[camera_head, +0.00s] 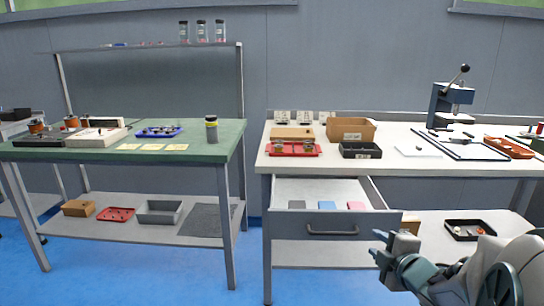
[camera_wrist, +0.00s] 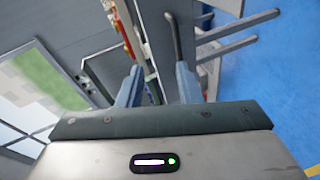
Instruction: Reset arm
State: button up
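My gripper (camera_head: 377,245) is at the lower right of the head view, in front of the right workbench and just right of the drawer handle. In the wrist view, its two blue-grey fingers (camera_wrist: 158,82) stand apart with nothing seen between them, so it is open and empty. The open drawer (camera_head: 332,224) holds a grey, a blue and a pink item. Whether my gripper touches the drawer front cannot be told.
The white-topped right workbench (camera_head: 400,180) carries a red tray (camera_head: 293,149), a cardboard box (camera_head: 351,129), a black bin (camera_head: 361,150) and a lever press (camera_head: 448,104). A green-topped bench (camera_head: 100,152) stands left. Blue floor (camera_head: 150,275) is clear in front.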

jog(key=s+r+m+g+h+p, duration=0.2)
jog(key=r+m+p, duration=0.3)
jog(key=r+p, duration=0.2)
jog(key=s+r+m+g+h+p, duration=0.2)
jog(key=r+m+g+h+p, duration=0.1)
jog(key=r+m+p, duration=0.25)
jog(key=s+a+r+m+g+y+p, duration=0.1)
jog(key=s+a+r+m+g+p, duration=0.2)
jog(key=s+a+r+p, duration=0.2)
jog(key=s+a+r+m+g+y+p, duration=0.2)
jog(key=s+a+r+m+g+p, duration=0.1)
jog(key=s+p, duration=0.5)
jog(key=s+a+r+m, duration=0.1)
jog(key=s+a+r, duration=0.1)
jog(key=a, duration=0.1)
jog(key=shift+a+r+g, duration=0.3)
jog(key=shift+r+g, duration=0.1)
jog(key=shift+w+a, duration=0.1)
